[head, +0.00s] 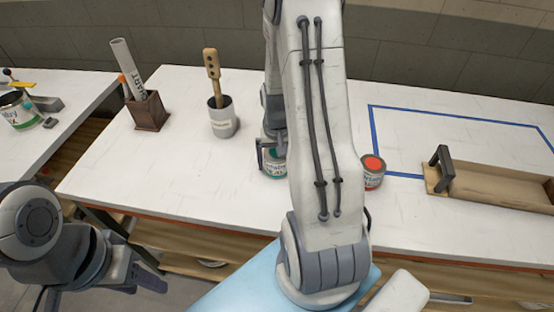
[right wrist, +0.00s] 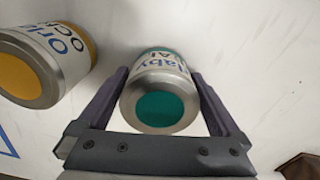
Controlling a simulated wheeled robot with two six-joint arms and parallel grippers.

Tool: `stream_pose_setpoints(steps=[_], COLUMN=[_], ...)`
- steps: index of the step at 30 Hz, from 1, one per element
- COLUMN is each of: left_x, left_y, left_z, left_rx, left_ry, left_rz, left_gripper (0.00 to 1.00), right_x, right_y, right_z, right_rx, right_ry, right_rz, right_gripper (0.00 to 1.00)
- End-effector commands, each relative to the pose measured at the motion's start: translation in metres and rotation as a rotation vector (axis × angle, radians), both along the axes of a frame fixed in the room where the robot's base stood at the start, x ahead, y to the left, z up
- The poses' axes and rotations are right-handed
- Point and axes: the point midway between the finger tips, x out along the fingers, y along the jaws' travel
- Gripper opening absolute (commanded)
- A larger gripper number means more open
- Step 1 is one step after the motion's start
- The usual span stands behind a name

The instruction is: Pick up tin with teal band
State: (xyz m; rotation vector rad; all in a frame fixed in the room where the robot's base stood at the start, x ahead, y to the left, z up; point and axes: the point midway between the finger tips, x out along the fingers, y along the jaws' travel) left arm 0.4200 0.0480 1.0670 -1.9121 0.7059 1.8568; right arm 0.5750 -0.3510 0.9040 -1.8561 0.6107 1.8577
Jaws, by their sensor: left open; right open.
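The tin with the teal band (right wrist: 163,102) has a teal disc on its lid and a teal band at its far end in the right wrist view. My right gripper (right wrist: 160,74) is open, with one finger on each side of this tin; I cannot tell whether they touch it. In the head view the tin (head: 274,168) shows partly at the edge of my right arm, with the right gripper (head: 267,155) at it. My left gripper (head: 147,281) is open and empty, low at the left, off the table's front edge.
An ochre-lidded tin (right wrist: 48,62) stands close left of the right gripper in the wrist view. A red-lidded tin (head: 373,171) stands right of my arm. A grey cup (head: 223,122), a brown holder (head: 147,112) and a wooden tray (head: 490,187) share the white table (head: 170,185).

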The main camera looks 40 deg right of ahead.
Motion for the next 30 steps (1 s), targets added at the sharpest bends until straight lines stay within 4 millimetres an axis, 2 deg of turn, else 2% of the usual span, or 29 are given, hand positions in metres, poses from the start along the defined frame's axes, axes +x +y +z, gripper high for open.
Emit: stream_pose_setpoints(steps=[8,9,11,12,14,15,25,30], left_x=[0.0,0.0,0.0,0.0,0.0,0.0,0.0,0.0], left_y=[0.0,0.0,0.0,0.0,0.0,0.0,0.0,0.0], left_z=[0.0,0.0,0.0,0.0,0.0,0.0,0.0,-0.002], left_rx=[0.0,0.0,0.0,0.0,0.0,0.0,0.0,0.0], left_ry=[0.0,0.0,0.0,0.0,0.0,0.0,0.0,0.0], left_rz=[0.0,0.0,0.0,0.0,0.0,0.0,0.0,0.0], left_gripper=[0.5,0.5,0.5,0.5,0.5,0.5,0.5,0.5], right_x=[0.0,0.0,0.0,0.0,0.0,0.001,0.001,0.002], right_y=[0.0,0.001,0.001,0.001,0.001,0.001,0.0,0.0], right_z=[-0.006,-0.006,-0.006,-0.006,-0.005,-0.005,-0.001,0.016], right_rx=[-0.001,-0.001,-0.001,-0.001,-0.001,-0.001,-0.002,-0.003], right_ry=[-0.001,-0.001,-0.001,-0.001,-0.001,-0.001,-0.003,-0.005], right_rz=[0.001,0.001,0.001,0.001,0.001,0.001,0.001,0.001], right_gripper=[1.0,0.92,0.69,0.54,0.31,0.23,0.23,0.23])
